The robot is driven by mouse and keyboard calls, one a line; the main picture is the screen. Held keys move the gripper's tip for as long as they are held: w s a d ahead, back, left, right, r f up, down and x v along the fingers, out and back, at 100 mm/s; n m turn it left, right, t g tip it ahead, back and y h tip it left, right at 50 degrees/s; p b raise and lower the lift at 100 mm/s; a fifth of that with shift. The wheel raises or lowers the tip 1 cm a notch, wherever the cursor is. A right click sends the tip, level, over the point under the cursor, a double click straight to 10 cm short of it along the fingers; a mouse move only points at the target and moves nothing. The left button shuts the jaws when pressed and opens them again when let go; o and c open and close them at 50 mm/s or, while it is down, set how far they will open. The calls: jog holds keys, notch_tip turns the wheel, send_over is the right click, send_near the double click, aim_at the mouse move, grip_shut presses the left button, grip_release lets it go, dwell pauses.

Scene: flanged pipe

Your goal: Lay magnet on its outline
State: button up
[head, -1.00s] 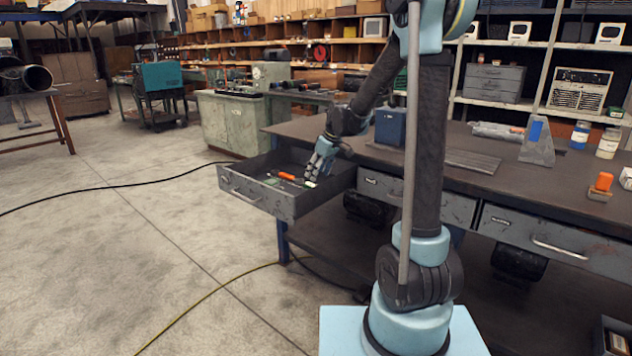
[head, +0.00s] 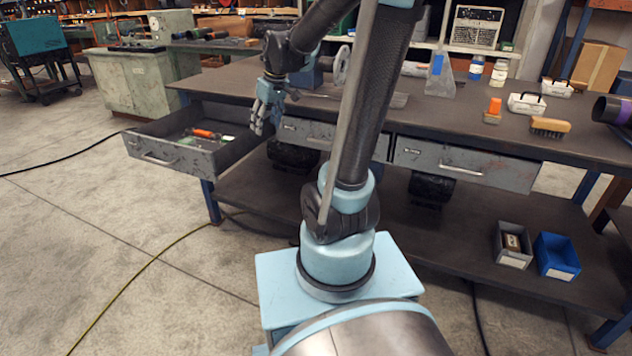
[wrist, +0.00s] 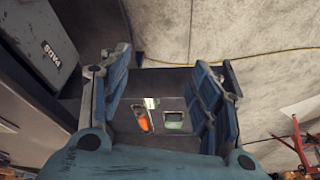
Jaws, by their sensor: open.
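My gripper (head: 262,116) hangs by the right end of the open drawer (head: 165,157) in the head view, pointing down. In the wrist view its blue fingers (wrist: 165,92) are spread wide with nothing held between them. Beyond them, in the drawer, lie an orange-handled item (wrist: 142,119) and a flat green piece with a pale edge (wrist: 174,121). The orange item also shows in the head view (head: 204,133), with a small pale item (head: 227,139) to its right. I cannot tell which thing is the magnet, and I cannot make out its outline.
The dark workbench (head: 360,118) carries an orange-topped item (head: 493,110), a brush (head: 550,127) and jars at the back. Closed drawers (head: 465,165) sit under its front edge. A grey bin (head: 514,245) and a blue bin (head: 557,256) stand on the lower shelf. The floor at left is open, crossed by cables.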

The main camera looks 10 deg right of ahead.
jog(key=s+d+f+m, duration=0.2)
jog(key=s+d+f, duration=0.1)
jog(key=s, duration=0.5)
jog(key=s+d+f+m+h, duration=0.1)
jog(key=s+d+f+m, duration=0.1)
jog(key=s, duration=0.6)
jog(key=s+d+f+m+h, duration=0.1)
jog(key=s+d+f+m, duration=0.1)
jog(key=s+d+f, duration=0.2)
jog(key=s+d, duration=0.2)
jog(key=s, duration=0.2)
jog(key=shift+f+m+g, duration=0.3)
jog(key=shift+f, duration=0.05)
jog(key=shift+w, duration=0.1)
jog(key=shift+w+a+f, duration=0.1)
jog(key=shift+w+f, duration=0.1)
jog(key=shift+w, duration=0.25)
